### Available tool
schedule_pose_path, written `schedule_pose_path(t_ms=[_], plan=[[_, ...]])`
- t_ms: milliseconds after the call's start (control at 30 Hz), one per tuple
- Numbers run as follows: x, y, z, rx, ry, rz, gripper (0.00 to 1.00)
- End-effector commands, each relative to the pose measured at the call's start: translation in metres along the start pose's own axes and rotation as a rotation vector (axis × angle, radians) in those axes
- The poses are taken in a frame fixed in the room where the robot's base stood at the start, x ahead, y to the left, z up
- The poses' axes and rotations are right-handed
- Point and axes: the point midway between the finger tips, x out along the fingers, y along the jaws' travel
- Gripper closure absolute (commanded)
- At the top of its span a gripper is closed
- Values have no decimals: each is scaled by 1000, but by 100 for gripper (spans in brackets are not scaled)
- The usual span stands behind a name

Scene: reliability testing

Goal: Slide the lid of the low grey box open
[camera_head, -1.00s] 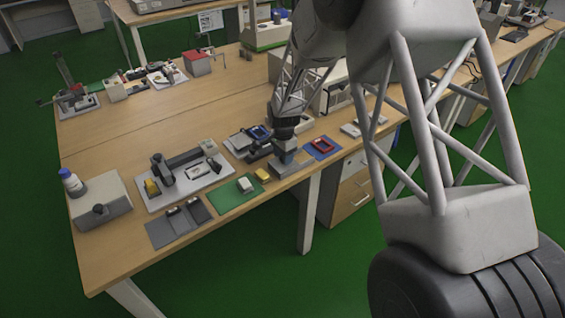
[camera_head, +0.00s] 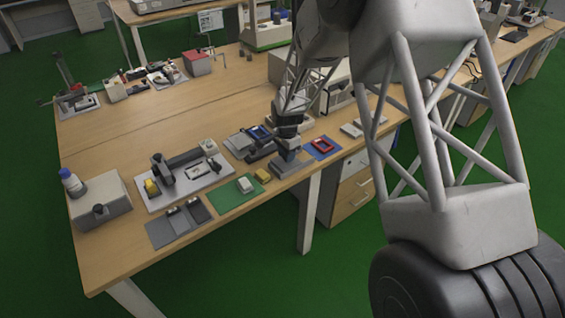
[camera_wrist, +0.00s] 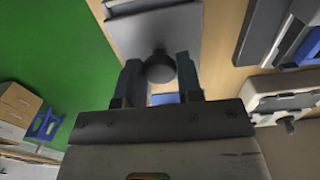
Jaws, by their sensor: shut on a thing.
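The low grey box (camera_head: 283,170) sits near the front edge of the bench, under my gripper (camera_head: 287,154). In the wrist view, its flat grey lid (camera_wrist: 155,32) shows beyond my fingers. A dark round knob (camera_wrist: 160,67) stands on the lid's near part. My gripper (camera_wrist: 159,80) is shut on the knob, one blue-grey finger on each side of it. The fingers hide part of the box, and I cannot tell how far the lid is open.
A blue mat with a red frame (camera_head: 320,144) lies just right of the box. Dark and blue fixtures (camera_head: 250,140) stand close behind. The bench's front edge is near.

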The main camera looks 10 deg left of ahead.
Motion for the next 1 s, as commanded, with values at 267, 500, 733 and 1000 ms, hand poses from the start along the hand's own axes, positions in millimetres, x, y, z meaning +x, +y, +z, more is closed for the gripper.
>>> schedule_pose_path(t_ms=[267,500,733,1000], plan=[[0,0,-18,2,0,0,78],[0,0,-33,1,1,-1,78],[0,0,-48,2,0,0,78],[0,0,-62,1,0,0,78]])
